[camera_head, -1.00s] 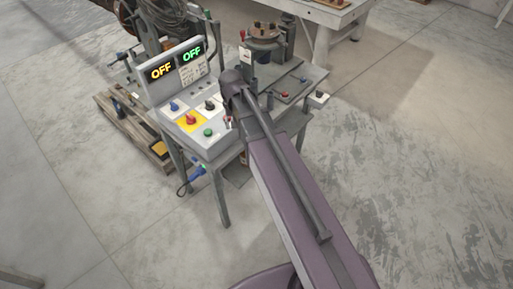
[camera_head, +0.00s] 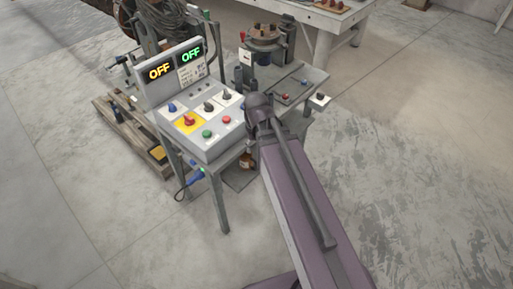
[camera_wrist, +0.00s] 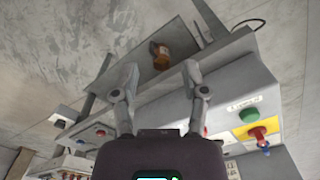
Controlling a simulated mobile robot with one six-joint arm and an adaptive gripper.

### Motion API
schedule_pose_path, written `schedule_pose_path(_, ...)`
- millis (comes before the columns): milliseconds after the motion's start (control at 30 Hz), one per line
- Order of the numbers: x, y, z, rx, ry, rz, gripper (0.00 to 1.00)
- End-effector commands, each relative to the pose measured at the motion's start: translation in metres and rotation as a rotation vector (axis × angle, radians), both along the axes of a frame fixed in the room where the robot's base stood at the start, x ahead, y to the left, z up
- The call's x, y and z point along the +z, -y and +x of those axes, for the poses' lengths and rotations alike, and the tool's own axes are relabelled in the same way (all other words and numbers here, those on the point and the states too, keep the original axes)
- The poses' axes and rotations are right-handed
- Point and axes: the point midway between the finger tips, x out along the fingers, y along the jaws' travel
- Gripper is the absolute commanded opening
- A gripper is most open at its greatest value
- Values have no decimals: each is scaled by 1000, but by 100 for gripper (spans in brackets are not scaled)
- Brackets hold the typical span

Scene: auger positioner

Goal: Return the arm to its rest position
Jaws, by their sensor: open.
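My arm reaches up from the bottom right in the head view and ends in front of the control stand. My gripper (camera_wrist: 162,95) shows in the wrist view with its two fingers spread apart and nothing between them. Beyond the fingers is the edge of the grey stand (camera_wrist: 170,82), with an orange-brown bottle (camera_wrist: 160,55) on the lower shelf. In the head view the sloped control panel (camera_head: 215,131) has a red knob on a yellow plate (camera_head: 188,121) and two displays (camera_head: 175,62) reading OFF. My gripper is hidden behind the arm in the head view.
A round fixture (camera_head: 265,38) stands on the machine table behind the panel. A wooden pallet (camera_head: 135,135) lies on the floor at left, and a white table (camera_head: 325,20) stands at the back. The floor (camera_head: 420,150) at right is open.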

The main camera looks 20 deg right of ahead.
Motion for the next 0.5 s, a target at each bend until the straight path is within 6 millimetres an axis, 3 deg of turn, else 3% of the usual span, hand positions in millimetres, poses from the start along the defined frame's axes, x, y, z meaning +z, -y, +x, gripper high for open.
schedule_pose_path(333, 0, 0, -1, 1, 0, 0, 57)
schedule_pose_path(500, 0, 10, -22, 12, 0, 0, 57)
